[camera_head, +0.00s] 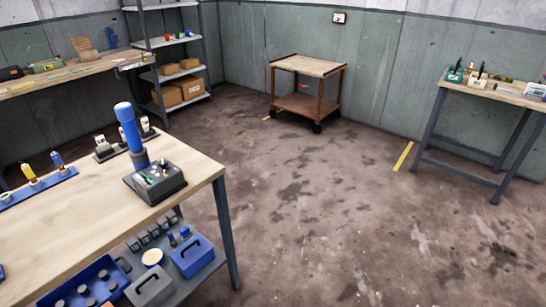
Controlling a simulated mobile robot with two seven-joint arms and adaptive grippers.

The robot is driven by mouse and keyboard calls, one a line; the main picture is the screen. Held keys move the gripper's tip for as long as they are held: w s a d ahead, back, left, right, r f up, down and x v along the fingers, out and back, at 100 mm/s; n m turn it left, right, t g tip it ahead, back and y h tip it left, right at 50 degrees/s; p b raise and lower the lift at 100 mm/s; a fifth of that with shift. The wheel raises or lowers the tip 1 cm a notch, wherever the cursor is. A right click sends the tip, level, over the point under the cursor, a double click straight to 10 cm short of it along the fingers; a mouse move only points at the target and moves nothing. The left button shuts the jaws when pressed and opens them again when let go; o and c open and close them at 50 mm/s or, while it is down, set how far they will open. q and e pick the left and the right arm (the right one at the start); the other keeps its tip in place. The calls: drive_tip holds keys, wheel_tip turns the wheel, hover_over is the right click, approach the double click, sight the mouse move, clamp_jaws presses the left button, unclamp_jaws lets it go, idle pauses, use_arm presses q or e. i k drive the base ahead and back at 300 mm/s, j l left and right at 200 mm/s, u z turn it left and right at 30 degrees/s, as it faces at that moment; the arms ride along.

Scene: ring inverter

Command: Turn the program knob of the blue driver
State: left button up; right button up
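A tall blue cylinder (130,128) stands upright at the right end of the near wooden table, at or just behind a black box (156,181) with small coloured parts on top. A smaller blue-topped tool (58,161) stands on a blue strip (40,186) at the table's left, beside a yellow-topped one (29,173). I cannot tell which of these blue things is the blue driver, and no program knob can be made out at this size. Neither of my grippers is in view.
The near table (100,225) has a lower shelf with blue and grey boxes (192,257). Behind are a left bench (90,69), a shelf rack with cartons (184,91), a wheeled cart (309,66) and a right bench (497,96). The floor (330,210) between is open.

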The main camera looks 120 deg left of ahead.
sight(163, 163)
drive_tip(key=u, duration=4.9)
drive_tip(key=i+l, duration=0.3)
drive_tip(key=i+u, duration=0.05)
